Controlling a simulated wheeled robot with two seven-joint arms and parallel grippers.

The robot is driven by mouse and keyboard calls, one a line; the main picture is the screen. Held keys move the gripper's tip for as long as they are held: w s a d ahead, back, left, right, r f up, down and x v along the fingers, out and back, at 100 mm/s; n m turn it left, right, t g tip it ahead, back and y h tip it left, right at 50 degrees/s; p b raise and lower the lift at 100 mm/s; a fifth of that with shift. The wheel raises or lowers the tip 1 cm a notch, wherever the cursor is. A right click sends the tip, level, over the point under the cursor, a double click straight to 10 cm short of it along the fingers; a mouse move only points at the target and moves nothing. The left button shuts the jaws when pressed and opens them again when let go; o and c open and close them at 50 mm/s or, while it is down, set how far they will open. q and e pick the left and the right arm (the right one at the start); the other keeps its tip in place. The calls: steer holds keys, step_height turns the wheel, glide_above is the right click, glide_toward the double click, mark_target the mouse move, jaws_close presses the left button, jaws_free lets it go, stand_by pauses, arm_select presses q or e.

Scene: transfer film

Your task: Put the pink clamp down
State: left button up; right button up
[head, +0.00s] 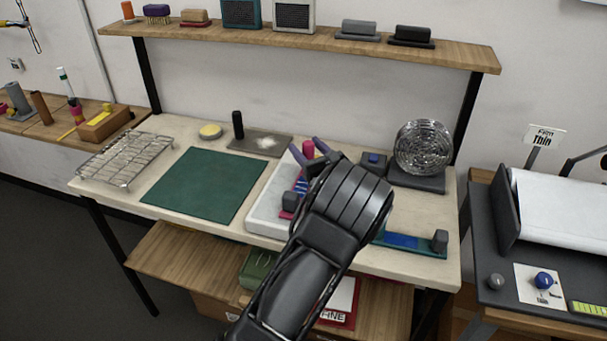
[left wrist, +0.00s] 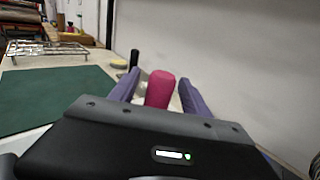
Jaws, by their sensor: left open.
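The pink clamp (head: 308,149) shows as a rounded pink knob near the back edge of a white slab on the workbench. In the left wrist view the clamp (left wrist: 160,90) stands between the two purple fingers, with small gaps visible on both sides. My left gripper (head: 306,146) is open around it, its fingers apart. The lower part of the clamp is hidden behind the gripper body, so I cannot tell what it touches below. My right gripper is not in view.
The white slab (head: 262,220) carries pink and blue pieces. Left of it lie a green mat (head: 205,184) and a wire rack (head: 124,160). Behind is a grey plate (head: 240,143) with a black cylinder (head: 238,124). A wire-mesh disc (head: 423,147) stands at right.

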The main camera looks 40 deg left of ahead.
arm_select(q)
steer(key=shift+x, duration=0.95)
jaws_close()
stand_by(1.1)
